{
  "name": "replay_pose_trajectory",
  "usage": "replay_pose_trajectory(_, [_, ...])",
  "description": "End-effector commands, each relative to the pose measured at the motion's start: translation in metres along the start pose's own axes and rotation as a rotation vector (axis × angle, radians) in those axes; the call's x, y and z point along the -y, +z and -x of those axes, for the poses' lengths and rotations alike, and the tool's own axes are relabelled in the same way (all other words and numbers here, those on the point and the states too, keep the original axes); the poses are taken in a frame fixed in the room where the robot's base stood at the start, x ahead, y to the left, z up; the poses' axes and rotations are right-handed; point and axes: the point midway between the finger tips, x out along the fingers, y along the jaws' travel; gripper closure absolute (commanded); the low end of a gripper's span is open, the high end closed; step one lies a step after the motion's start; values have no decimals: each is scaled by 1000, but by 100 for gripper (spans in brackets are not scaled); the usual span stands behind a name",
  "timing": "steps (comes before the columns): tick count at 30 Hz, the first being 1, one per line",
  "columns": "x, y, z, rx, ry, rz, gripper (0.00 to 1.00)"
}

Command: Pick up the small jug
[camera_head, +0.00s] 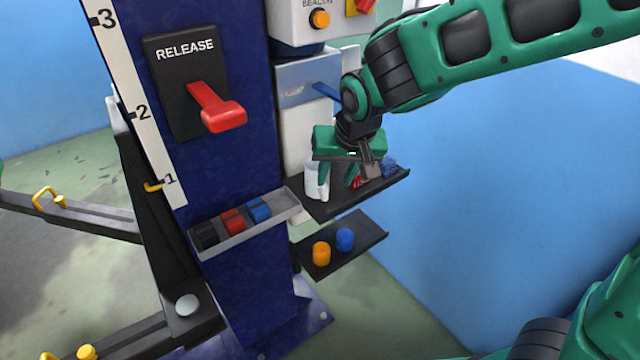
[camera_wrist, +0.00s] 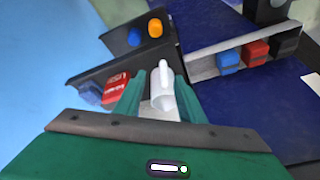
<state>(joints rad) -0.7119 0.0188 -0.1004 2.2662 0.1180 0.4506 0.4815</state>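The small jug (camera_head: 312,181) is white and stands on the upper dark shelf beside the blue column. My gripper (camera_head: 338,178) is above that shelf, pointing down, with its green fingers apart. One finger partly covers the jug in the head view. In the wrist view the jug (camera_wrist: 162,98) shows between the two fingers of my gripper (camera_wrist: 160,88), with its handle toward the top of the picture. The fingers stand on either side of it; whether either touches it is hard to tell.
A red item (camera_wrist: 116,88) and a blue item (camera_head: 388,168) lie beside the jug on the upper shelf (camera_head: 340,208). A lower shelf (camera_head: 372,232) holds an orange and a blue object. A grey tray (camera_head: 282,212) with several coloured blocks is on the column, below a red release lever (camera_head: 218,110).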

Motion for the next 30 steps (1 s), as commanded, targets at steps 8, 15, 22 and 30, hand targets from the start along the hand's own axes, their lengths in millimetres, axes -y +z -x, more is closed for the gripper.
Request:
replay_pose_trajectory(8, [8, 1, -32, 0, -6, 8, 64])
replay_pose_trajectory(15, [8, 1, -55, -2, -6, 7, 64])
replay_pose_trajectory(22, [7, 2, -71, 0, -5, 8, 64])
replay_pose_trajectory(30, [7, 3, -103, -1, -6, 8, 64])
